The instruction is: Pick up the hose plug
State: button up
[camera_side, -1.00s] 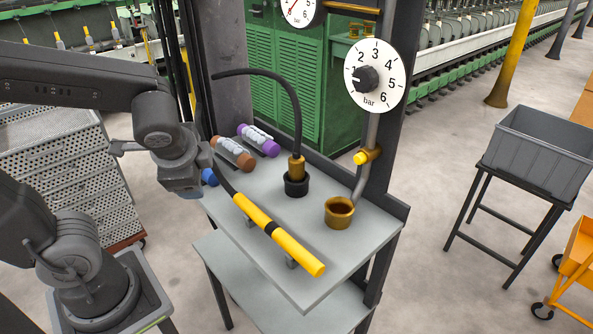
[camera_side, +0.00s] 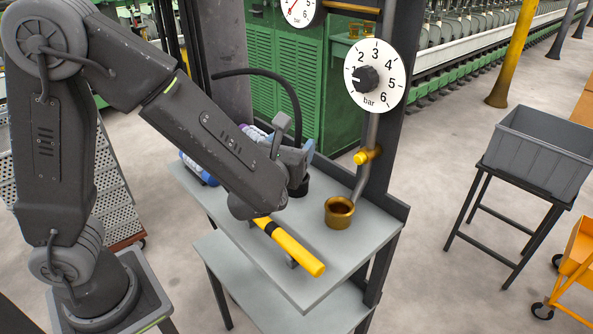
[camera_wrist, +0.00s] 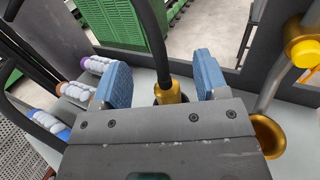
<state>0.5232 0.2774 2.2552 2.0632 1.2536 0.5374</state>
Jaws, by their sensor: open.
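The hose plug (camera_wrist: 168,93) is a brass piece on the end of a black hose (camera_wrist: 151,35). In the wrist view it stands between the two blue fingers of my gripper (camera_wrist: 161,78), with a gap on each side; its lower part is hidden by the gripper body. In the side view my gripper (camera_side: 284,150) is open at the plug's place and hides the plug. The black hose (camera_side: 292,95) arches above it, and part of the black socket (camera_side: 301,187) shows below.
A brass cup (camera_side: 339,213) stands on the grey table (camera_side: 330,265) to the right, below a pipe with a dial (camera_side: 375,75). A yellow-and-black tube (camera_side: 292,250) lies in front, partly under my arm. Bobbins (camera_wrist: 75,91) lie at the left. A post (camera_side: 390,150) stands behind.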

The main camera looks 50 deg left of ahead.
notch_tip(320, 180, down, 6)
jog(key=shift+r, duration=0.15)
jog(key=shift+x, duration=1.15)
jog(key=shift+w+a+r, duration=0.15)
jog(key=shift+w+a, duration=0.05)
jog(key=shift+w, duration=0.1)
jog(key=c, duration=1.1)
